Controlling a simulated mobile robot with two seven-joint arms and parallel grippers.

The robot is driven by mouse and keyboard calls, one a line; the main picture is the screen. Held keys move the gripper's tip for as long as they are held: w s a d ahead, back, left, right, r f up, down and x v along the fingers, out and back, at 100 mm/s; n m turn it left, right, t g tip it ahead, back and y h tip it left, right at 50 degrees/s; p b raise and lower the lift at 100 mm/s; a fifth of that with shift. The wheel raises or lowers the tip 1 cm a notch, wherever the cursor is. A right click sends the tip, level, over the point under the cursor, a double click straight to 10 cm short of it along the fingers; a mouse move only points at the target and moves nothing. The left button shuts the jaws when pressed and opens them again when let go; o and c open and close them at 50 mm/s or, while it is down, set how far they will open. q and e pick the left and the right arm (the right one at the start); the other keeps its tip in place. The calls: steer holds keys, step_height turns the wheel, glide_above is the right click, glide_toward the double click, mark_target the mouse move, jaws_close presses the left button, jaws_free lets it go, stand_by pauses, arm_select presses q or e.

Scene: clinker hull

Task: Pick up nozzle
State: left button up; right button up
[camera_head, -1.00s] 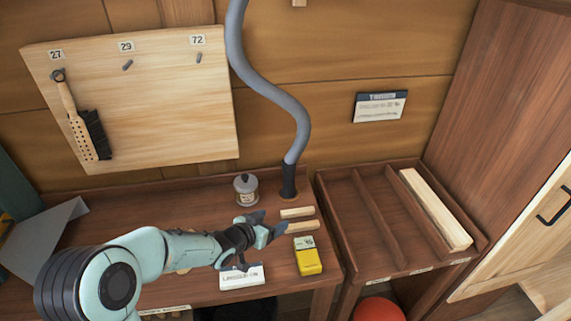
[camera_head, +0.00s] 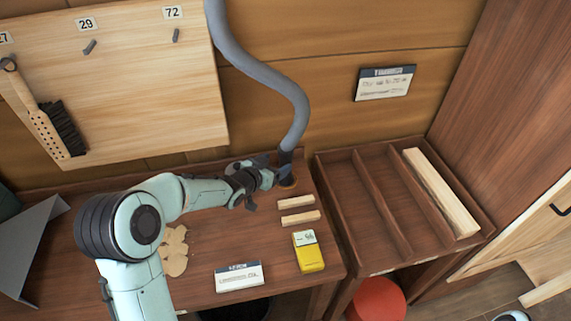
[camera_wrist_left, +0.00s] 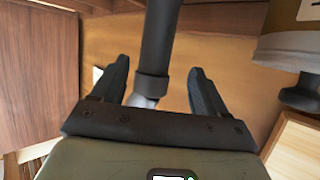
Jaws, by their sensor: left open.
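The nozzle (camera_head: 286,158) is the dark end of a grey hose, standing upright at a round hole in the bench top. My left gripper (camera_head: 270,178) is beside it, at its left in the head view, with its fingers partly overlapping it. In the left wrist view the dark nozzle tube (camera_wrist_left: 158,45) with its collar lies between the two open fingers of the left gripper (camera_wrist_left: 160,85). I cannot tell whether a finger touches it.
The grey hose (camera_head: 285,85) rises along the wall. Two wood blocks (camera_head: 299,218), a yellow packet (camera_head: 308,252) and a white card (camera_head: 239,277) lie on the bench. A divided tray (camera_head: 372,215) stands right.

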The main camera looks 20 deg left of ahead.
mark_target(282, 162)
arm_select(q)
steer(key=shift+w+d+f, duration=0.1)
steer(key=shift+w+f, duration=0.15)
steer(key=shift+w, duration=0.3)
steer(key=x, duration=0.1)
steer(key=p+x, duration=0.1)
steer(key=x, duration=0.2)
steer(key=shift+w+d, duration=0.15)
steer(key=shift+d, duration=0.15)
steer(key=shift+w+f, duration=0.2)
steer(key=shift+w, duration=0.15)
steer(key=shift+s, duration=0.1)
arm_select(e)
steer(key=shift+w+r, duration=0.75)
steer(key=shift+r, duration=0.25)
arm_select(q)
steer(key=c, duration=1.2)
steer(key=shift+r, duration=0.1)
